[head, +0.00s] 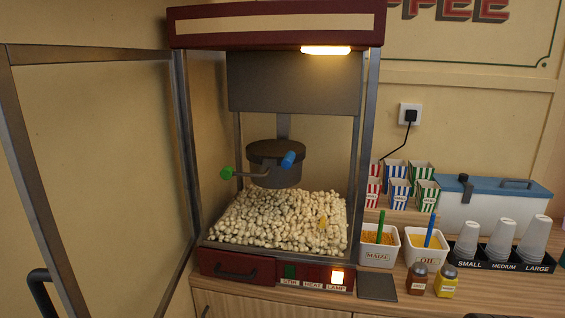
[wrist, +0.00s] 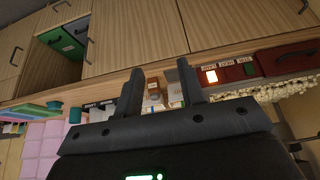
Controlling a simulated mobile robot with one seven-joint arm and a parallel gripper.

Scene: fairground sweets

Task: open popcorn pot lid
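The dark popcorn pot (head: 283,177) hangs inside the popcorn machine above a heap of popcorn. Its dark lid (head: 270,149) lies flat on top and looks shut. A blue knob (head: 288,159) sits at the pot's front right, by the lid's edge. A green knob (head: 226,173) ends a bar that sticks out to the left.
The machine's framed door (head: 32,170) stands swung open at the left, leaving the front clear. Popcorn (head: 280,222) fills the cabinet floor. Right of the machine are the maize tub (head: 379,256), oil tub (head: 424,258), small bottles and cups. Wooden cupboard fronts (wrist: 140,35) show in the wrist view.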

